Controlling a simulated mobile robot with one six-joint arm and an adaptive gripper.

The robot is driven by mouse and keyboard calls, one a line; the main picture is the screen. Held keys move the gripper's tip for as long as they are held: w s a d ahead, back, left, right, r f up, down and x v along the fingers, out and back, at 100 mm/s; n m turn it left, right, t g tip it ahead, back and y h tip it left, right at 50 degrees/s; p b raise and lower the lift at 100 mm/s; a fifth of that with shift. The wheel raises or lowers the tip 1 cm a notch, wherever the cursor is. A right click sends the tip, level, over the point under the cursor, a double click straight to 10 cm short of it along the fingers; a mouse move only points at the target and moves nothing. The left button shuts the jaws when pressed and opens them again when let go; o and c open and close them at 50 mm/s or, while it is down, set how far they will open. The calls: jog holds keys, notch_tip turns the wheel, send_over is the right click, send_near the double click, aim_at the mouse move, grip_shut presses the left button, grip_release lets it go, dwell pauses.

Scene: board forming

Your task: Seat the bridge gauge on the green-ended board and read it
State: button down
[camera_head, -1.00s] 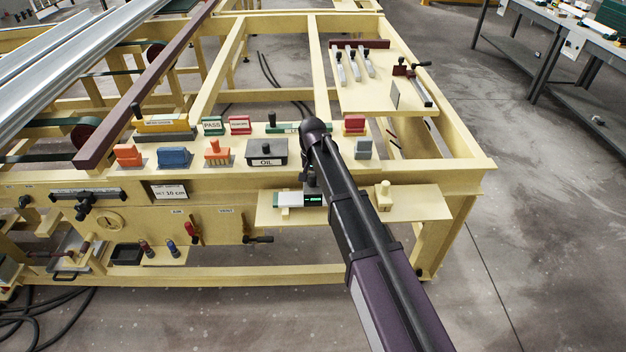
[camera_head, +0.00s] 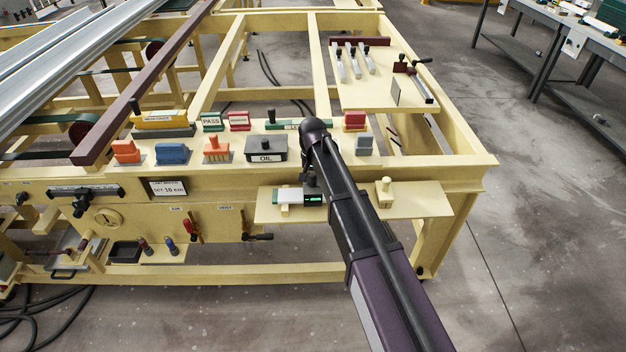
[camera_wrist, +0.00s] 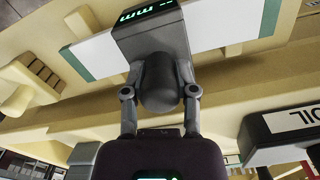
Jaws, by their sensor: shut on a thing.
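The white board with green ends (camera_wrist: 215,33) runs across the wrist view, with a green end showing on either side. The bridge gauge (camera_wrist: 148,32) is a grey block with a lit green display showing dashes and "mm". It sits across the middle of the board; I cannot tell whether it is in full contact. My gripper (camera_wrist: 160,95) is shut on the gauge's dark rounded knob. In the head view, the gauge (camera_head: 314,198) is over the right part of the board (camera_head: 289,194) on the small shelf (camera_head: 415,200); my arm hides part of both.
A yellow block with a knob (camera_head: 384,192) stands on the shelf, right of my arm. Behind are the OIL box (camera_head: 266,149), an orange stamp (camera_head: 216,148), a blue block (camera_head: 172,153) and a red block (camera_head: 355,121). A sign (camera_head: 168,187) hangs left of the shelf.

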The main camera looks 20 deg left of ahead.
jog(key=shift+f+b, duration=1.25)
jog(key=shift+f, duration=0.05)
jog(key=shift+c, duration=1.6)
grip_release()
jog(key=shift+r, duration=0.25)
notch_tip(320, 180, up, 11)
jog(key=p, duration=1.1)
jog(key=shift+r+p, duration=0.15)
jog(key=shift+p, duration=0.25)
jog(key=w+d+f+b, duration=0.1)
jog(key=w+d, duration=0.1)
jog(key=d, duration=0.6)
jog(key=w+d+f+b, duration=0.2)
jog(key=w+d, duration=0.1)
jog(key=d, duration=0.4)
jog(key=shift+d+f+b, duration=0.3)
jog(key=shift+d, duration=0.1)
jog(key=s+d, duration=2.1)
jog(key=d, duration=0.1)
jog(key=shift+s+d+m, duration=0.25)
jog(key=shift+s+m, duration=0.05)
jog(key=shift+s, duration=0.1)
